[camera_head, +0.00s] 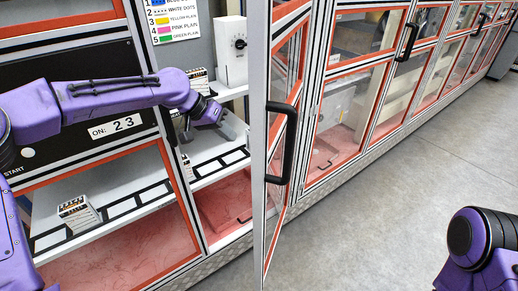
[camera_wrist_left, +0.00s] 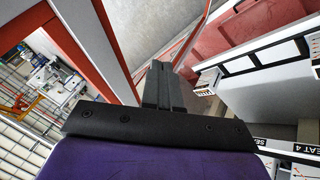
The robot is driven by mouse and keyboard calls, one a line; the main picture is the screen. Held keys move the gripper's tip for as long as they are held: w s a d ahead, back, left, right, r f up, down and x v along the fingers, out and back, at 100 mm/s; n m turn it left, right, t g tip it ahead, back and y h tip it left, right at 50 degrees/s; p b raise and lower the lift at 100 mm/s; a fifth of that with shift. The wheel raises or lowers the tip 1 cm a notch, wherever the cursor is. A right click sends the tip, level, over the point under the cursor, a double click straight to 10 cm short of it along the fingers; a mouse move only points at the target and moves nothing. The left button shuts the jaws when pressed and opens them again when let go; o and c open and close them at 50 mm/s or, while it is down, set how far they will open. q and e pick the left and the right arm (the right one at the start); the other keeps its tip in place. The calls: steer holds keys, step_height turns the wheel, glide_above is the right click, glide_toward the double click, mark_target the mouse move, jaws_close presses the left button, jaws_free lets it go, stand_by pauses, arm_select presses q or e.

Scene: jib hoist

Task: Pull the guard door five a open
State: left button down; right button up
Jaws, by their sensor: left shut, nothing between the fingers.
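A framed guard door (camera_head: 258,200) with a black bar handle (camera_head: 282,143) stands swung out from the cabinet front, seen nearly edge-on in the head view. No label naming it can be read. My left gripper (camera_head: 234,130) is inside the opening, left of the door and apart from the handle. Its fingers are together and empty in the left wrist view (camera_wrist_left: 162,84). A red-orange frame and clear panel show close beyond the fingers; contact cannot be told. My right arm shows at the lower right, but its gripper is out of frame.
Inside the opening, a white shelf (camera_head: 215,163) has dark-outlined spaces, and a white dial box (camera_head: 232,50) stands at the back. A small striped box (camera_head: 79,213) sits on the left shelf. More closed doors run right; the grey floor (camera_head: 400,190) is clear.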

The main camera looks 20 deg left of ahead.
arm_select(q)
steer(key=w+d+f+p, duration=0.2)
steer(key=d+f+p, duration=0.1)
steer(key=d+f, duration=0.4)
steer(key=shift+w+d, duration=0.4)
steer(key=shift+d, duration=0.3)
steer(key=shift+f, duration=0.1)
